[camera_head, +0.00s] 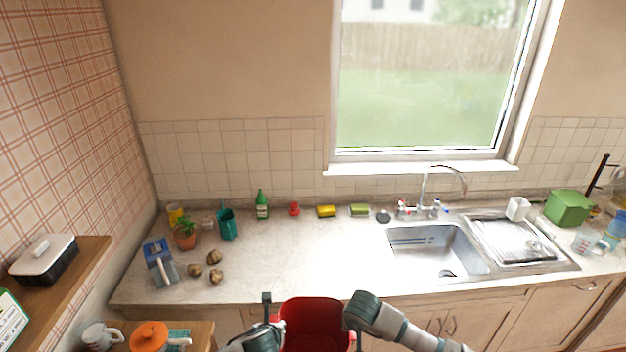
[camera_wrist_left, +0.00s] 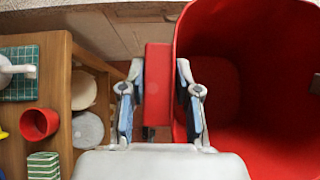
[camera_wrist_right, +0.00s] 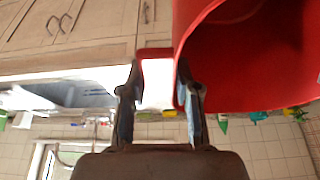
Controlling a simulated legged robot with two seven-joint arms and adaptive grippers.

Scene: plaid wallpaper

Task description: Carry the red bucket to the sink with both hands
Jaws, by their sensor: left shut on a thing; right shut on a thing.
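The red bucket (camera_head: 312,318) is in front of the counter at the bottom of the head view, with its open top facing up. It looks empty in the left wrist view (camera_wrist_left: 212,90). My left gripper (camera_head: 268,322) is shut on the bucket's left side; in the left wrist view its fingers close on a red handle (camera_wrist_left: 157,85). My right gripper (camera_head: 352,318) is shut on the other side; in the right wrist view its fingers pinch a red handle (camera_wrist_right: 156,54). The steel sink (camera_head: 435,250) is set in the counter, right of and beyond the bucket.
The counter (camera_head: 320,255) is bare between the potatoes (camera_head: 214,270) and the sink. The faucet (camera_head: 424,190) stands behind the basin, and a drainboard (camera_head: 505,240) lies to its right. A wooden shelf unit (camera_head: 200,332) with an orange pot (camera_head: 149,336) is close on the left.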

